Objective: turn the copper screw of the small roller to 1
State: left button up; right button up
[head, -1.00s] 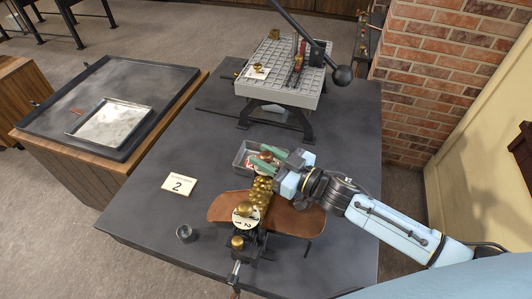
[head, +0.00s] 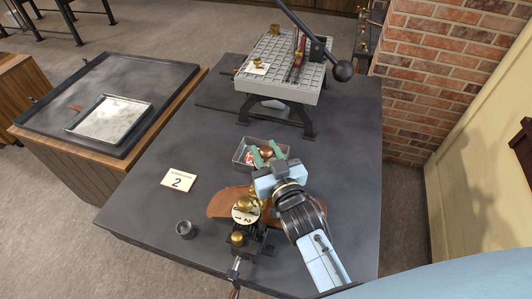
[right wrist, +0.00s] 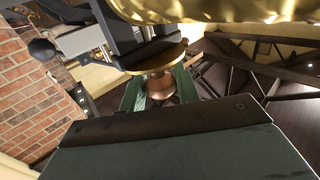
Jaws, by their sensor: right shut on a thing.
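The small roller stands at the front of the dark table, with brass knobs (head: 237,238) and a white dial (head: 245,215) marked with numbers, a 2 among them. My right gripper (head: 267,156) reaches over its far end, and the arm hides much of the roller body. Its green fingers are shut on the copper screw (head: 267,151). In the right wrist view the copper screw (right wrist: 158,86) sits between both fingers, below a brass disc (right wrist: 155,58). The screw's own setting cannot be read. My left gripper is out of view.
A grey tray (head: 240,149) with something red and white lies just beyond. A card marked 2 (head: 178,180) and a small dark cup (head: 184,230) are at left. Brown leather (head: 222,205) lies under the roller. A grey gridded press (head: 282,80) stands at the back.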

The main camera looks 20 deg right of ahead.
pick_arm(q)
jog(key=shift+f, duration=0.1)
pick_arm(e)
jog(key=shift+r+h, duration=0.1)
jog(key=shift+h, duration=0.2)
jog(key=o, duration=0.9)
jog(key=shift+o, duration=0.2)
jog(key=shift+s, duration=0.1)
